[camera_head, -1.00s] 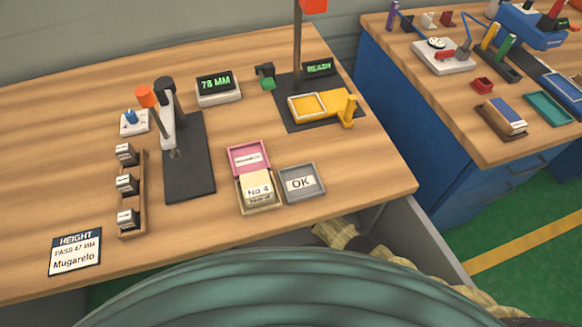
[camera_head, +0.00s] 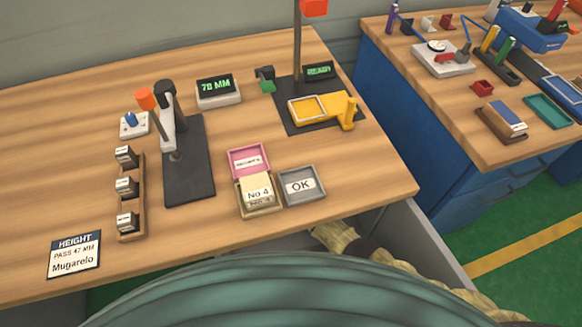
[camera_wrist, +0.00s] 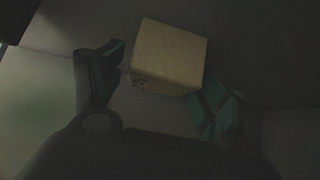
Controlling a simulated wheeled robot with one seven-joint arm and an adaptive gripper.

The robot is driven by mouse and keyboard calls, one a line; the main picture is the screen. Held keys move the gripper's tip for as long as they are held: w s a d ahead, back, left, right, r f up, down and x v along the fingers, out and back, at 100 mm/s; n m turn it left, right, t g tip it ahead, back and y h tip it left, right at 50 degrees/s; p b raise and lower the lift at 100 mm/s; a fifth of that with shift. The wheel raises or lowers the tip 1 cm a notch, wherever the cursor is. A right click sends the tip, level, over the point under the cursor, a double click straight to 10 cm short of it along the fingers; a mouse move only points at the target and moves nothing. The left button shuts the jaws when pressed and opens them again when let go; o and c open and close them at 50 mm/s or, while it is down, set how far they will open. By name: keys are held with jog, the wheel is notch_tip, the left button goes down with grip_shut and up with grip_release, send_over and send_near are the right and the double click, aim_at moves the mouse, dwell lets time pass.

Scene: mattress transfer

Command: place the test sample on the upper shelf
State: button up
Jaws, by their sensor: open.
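A tan block (camera_wrist: 170,55) with a small dark printed label on its lower left edge shows in the dim wrist view. I take it for the test sample, but cannot read the label. My gripper (camera_wrist: 160,80) is open, with one teal finger to the left of the block and the other at its lower right. The left finger looks apart from the block; contact on the right is too dark to tell. My gripper is not visible in the head view. No upper shelf can be made out.
In the head view, the wooden bench (camera_head: 60,150) holds a height gauge (camera_head: 188,160), a rack (camera_head: 138,205) of small blocks, a pink tray (camera_head: 248,150), a grey OK tray (camera_head: 318,197) and a block marked No 4 (camera_head: 257,188). A second bench (camera_head: 450,120) stands right.

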jog(key=shift+a+r+p, duration=0.2)
jog(key=shift+r+p, duration=0.15)
jog(key=p+v, duration=0.3)
jog(key=v, duration=0.2)
jog(key=shift+r, duration=0.1)
jog(key=shift+p+v, duration=0.7)
jog(key=shift+v, duration=0.15)
jog(key=shift+s, duration=0.1)
